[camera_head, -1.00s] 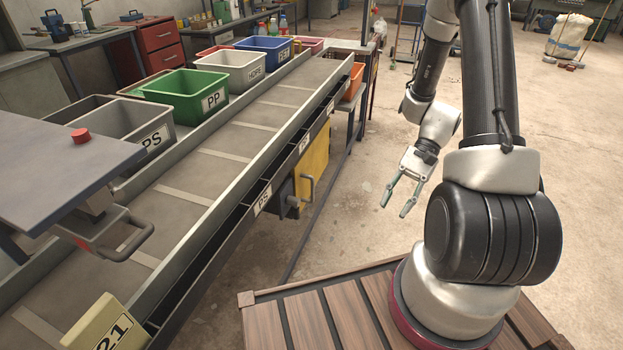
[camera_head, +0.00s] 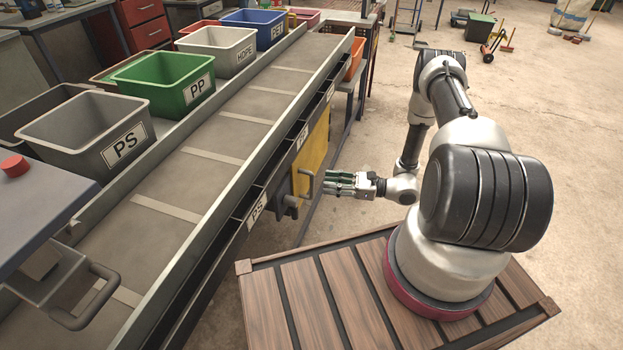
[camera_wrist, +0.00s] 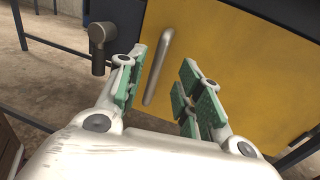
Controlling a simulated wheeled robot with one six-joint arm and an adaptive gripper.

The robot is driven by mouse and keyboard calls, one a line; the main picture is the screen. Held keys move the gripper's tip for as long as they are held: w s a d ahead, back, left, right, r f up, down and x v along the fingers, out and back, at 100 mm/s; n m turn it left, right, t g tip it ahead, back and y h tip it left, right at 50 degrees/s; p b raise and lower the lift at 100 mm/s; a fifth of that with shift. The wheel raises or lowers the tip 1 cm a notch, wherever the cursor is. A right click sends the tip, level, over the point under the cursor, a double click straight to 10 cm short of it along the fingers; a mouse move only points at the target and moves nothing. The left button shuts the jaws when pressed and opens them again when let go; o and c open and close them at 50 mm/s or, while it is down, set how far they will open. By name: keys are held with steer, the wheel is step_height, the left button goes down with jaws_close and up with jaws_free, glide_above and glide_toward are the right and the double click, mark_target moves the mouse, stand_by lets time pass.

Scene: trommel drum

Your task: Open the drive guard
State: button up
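The drive guard is a yellow panel (camera_head: 312,160) on the side of the conveyor; it fills much of the wrist view (camera_wrist: 240,65). It sits flat under the conveyor frame and looks shut. Its grey bar handle (camera_head: 306,184) stands out from the panel; in the wrist view the handle (camera_wrist: 159,66) runs at a slant, ahead of and between my fingers. My gripper (camera_head: 332,184) is open, its green-padded fingers (camera_wrist: 165,90) pointing at the panel. The fingertips are close to the handle, and I cannot tell whether they touch it.
A grey latch or knob (camera_wrist: 100,45) sticks out left of the panel, near my left finger. The conveyor (camera_head: 230,135) runs above, with labelled bins such as the green PP bin (camera_head: 165,82) behind it. The floor (camera_head: 560,110) right of my arm is clear.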

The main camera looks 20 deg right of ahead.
glide_above(312, 197)
steer(key=shift+w+d, duration=0.15)
steer(key=shift+w, duration=0.25)
jaws_close()
